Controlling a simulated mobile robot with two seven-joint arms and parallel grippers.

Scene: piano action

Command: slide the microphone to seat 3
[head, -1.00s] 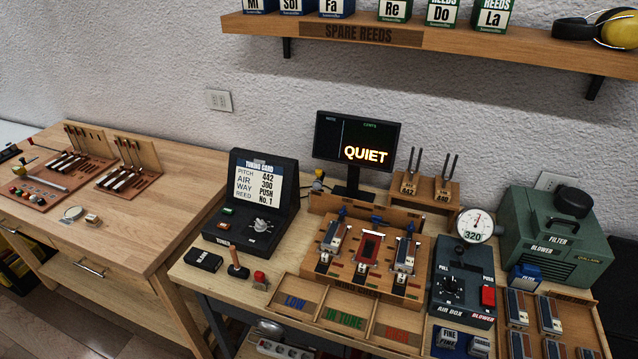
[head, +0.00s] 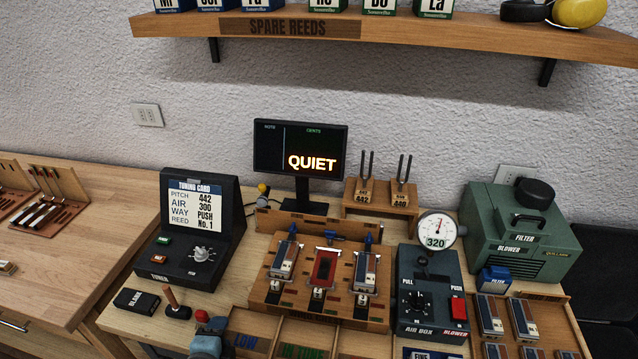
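A small yellow-tipped piece (head: 263,189), which looks like the microphone, stands at the left end of the back rail of the wooden reed bench (head: 262,294). A dark cable runs near it; its lower part is hard to make out. The bench has three seats in a row: a reed unit in the left seat (head: 284,260), a red-framed plate in the middle (head: 324,267), and a reed unit in the right seat (head: 365,272). The seat numbers are too small to read. A blue-grey part, apparently my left gripper (head: 207,345), shows at the bottom edge; its fingers are unclear. My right gripper is out of view.
The tuner (head: 190,232) stands left of the bench. The monitor (head: 300,150) reading QUIET and the tuning forks (head: 382,185) stand behind it. The air box (head: 431,292) with its gauge is at the right. A wooden-handled tool (head: 174,303) and a red knob (head: 202,316) stand in front.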

